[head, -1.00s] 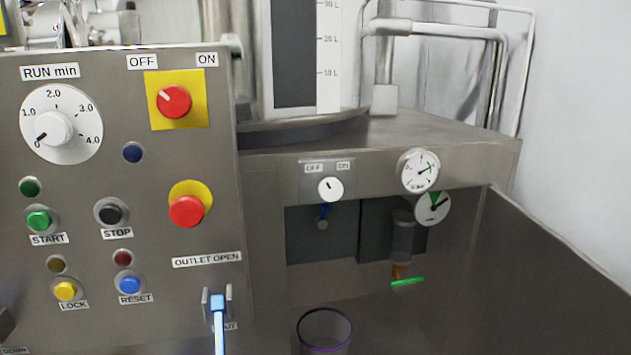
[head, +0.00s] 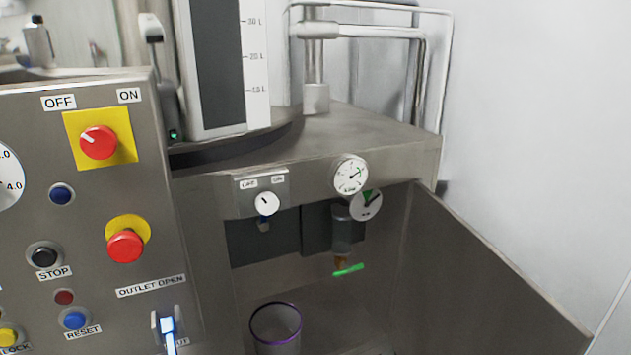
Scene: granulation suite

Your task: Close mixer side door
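The mixer's side door (head: 485,285) is a large plain grey metal panel at the lower right. It stands open, swung outward from the right edge of the cabinet front. Its lower part runs out of the picture. The open cabinet recess (head: 290,265) shows to its left, with dark boxes, a clear filter bowl (head: 343,232) with a green lever (head: 348,269), and a purple-rimmed container (head: 276,325) low down. Neither of my grippers is in view.
The control panel (head: 110,225) with knobs and buttons stands at the left, close to the recess. A white wall (head: 535,130) lies right of the door.

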